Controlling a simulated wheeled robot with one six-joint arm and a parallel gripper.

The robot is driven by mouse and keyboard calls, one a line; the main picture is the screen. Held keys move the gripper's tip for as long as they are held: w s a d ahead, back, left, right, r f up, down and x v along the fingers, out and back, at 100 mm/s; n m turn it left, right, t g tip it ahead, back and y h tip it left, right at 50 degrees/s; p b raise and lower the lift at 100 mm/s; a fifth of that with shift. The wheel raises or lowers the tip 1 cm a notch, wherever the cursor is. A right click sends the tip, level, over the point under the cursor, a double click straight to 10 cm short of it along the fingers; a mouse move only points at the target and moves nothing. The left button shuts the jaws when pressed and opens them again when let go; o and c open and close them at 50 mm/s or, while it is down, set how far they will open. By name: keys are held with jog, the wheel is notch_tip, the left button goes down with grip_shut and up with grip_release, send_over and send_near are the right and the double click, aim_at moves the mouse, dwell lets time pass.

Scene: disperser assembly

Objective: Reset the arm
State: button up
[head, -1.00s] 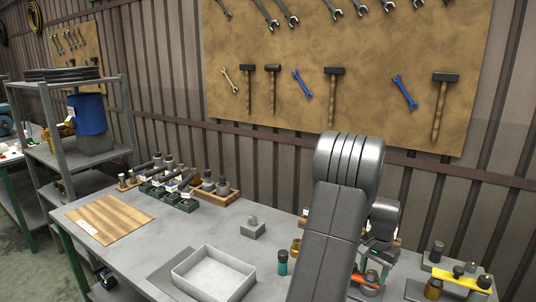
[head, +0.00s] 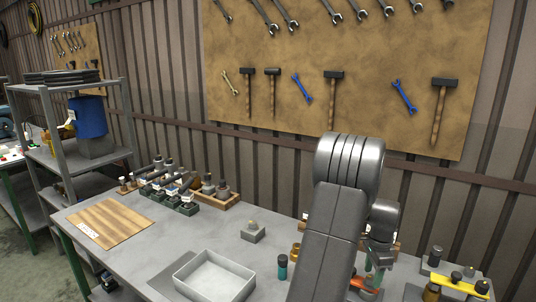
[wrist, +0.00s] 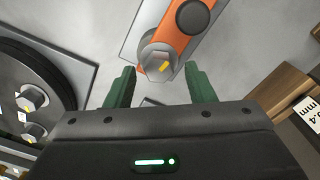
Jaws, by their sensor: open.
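My gripper (wrist: 160,70) is open in the wrist view, its two green fingers apart with nothing held between them. An orange part (wrist: 176,22) with a grey hex-headed piece (wrist: 158,58) at its end lies just beyond the fingertips. Whether the fingers touch it I cannot tell. In the head view my gripper (head: 372,268) is small and partly hidden by my own arm, above the right part of the grey workbench (head: 175,248).
A round dark-rimmed part with bolts (wrist: 30,95) sits left of my gripper. A labelled wooden block (wrist: 283,92) is at right. In the head view, a white tray (head: 214,278), a teal bottle (head: 282,268) and a yellow-topped fixture (head: 463,282) stand on the bench.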

jog(key=shift+r, duration=0.7)
jog(key=shift+a, duration=0.1)
